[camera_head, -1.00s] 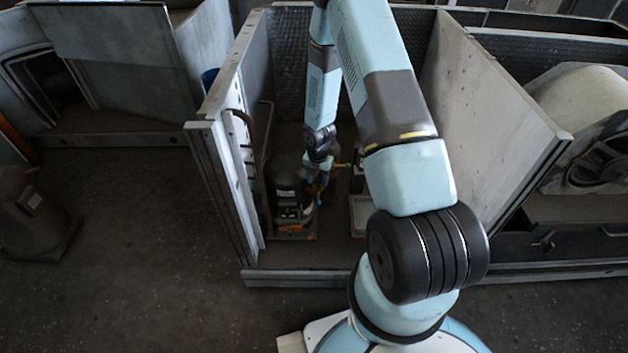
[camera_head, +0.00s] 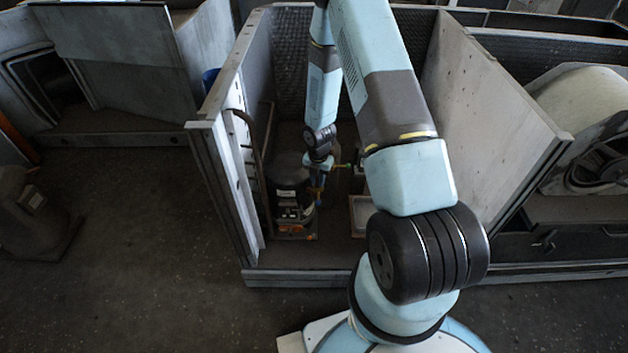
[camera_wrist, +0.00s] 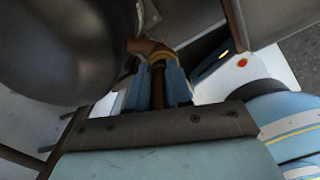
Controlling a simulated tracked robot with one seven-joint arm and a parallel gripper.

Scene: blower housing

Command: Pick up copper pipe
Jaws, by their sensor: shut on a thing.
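The copper pipe (camera_wrist: 158,86) shows in the wrist view as a brown tube between the two blue fingers of my gripper (camera_wrist: 157,72). A brown piece of tube runs left from the fingertips towards a dark rounded housing. My gripper is shut on the pipe. In the head view my gripper (camera_head: 318,188) is low in the bay, just right of the black compressor (camera_head: 289,185). The pipe is too small there to make out at the fingers. The dark housing (camera_wrist: 60,45) fills the upper left of the wrist view, close to the fingers.
A pale side panel (camera_head: 225,175) with a curved brown tube (camera_head: 256,150) stands left of the compressor. A tall grey panel (camera_head: 485,120) closes the bay's right side. A pale tray (camera_head: 360,215) lies right of the compressor. The floor in front is clear.

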